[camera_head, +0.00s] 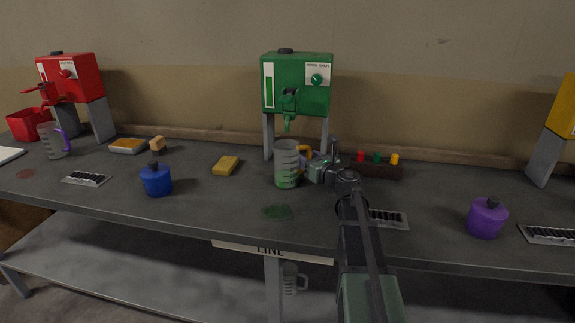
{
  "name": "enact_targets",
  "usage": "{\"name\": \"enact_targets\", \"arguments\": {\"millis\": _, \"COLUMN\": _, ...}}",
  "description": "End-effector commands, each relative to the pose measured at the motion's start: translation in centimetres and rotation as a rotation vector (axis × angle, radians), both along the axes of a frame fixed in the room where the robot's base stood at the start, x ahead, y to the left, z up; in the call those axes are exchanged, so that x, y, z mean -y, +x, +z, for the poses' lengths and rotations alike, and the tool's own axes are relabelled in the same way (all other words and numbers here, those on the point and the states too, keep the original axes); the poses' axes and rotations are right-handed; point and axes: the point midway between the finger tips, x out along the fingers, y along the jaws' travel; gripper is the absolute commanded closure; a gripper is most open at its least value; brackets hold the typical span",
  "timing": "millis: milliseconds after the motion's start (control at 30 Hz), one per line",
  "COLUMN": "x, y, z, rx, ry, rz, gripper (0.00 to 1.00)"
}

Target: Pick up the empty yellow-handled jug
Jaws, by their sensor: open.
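The clear jug (287,165) with measuring marks stands upright on the bench, in front of the green dispenser. Its yellow handle (304,149) shows at its upper right, partly hidden by my gripper. A green tint shows low in the jug; I cannot tell whether it is liquid or the dispenser's colour. My gripper (310,162) is open at the jug's right side, close to the handle. I cannot tell whether it touches the handle, or whether the handle lies between its fingers.
The green dispenser (297,84) stands behind the jug, its tap above. A rack with coloured caps (376,169) is right of my gripper. A blue pot (156,181), yellow sponge (226,165) and purple-handled jug (52,142) are left; a purple pot (487,219) is right.

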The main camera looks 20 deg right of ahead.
Motion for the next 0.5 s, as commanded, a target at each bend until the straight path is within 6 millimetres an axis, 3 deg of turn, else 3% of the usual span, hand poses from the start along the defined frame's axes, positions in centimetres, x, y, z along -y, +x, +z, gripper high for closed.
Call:
{"name": "enact_targets", "arguments": {"millis": 67, "x": -0.01, "y": -0.07, "z": 0.00, "rx": 0.000, "ry": 0.000, "rz": 0.000, "gripper": 0.53}}
{"name": "enact_targets", "arguments": {"millis": 367, "x": 0.00, "y": -0.09, "z": 0.00, "rx": 0.000, "ry": 0.000, "rz": 0.000, "gripper": 0.98}}
{"name": "enact_targets", "arguments": {"millis": 500, "x": 0.00, "y": -0.09, "z": 0.00, "rx": 0.000, "ry": 0.000, "rz": 0.000, "gripper": 1.00}}
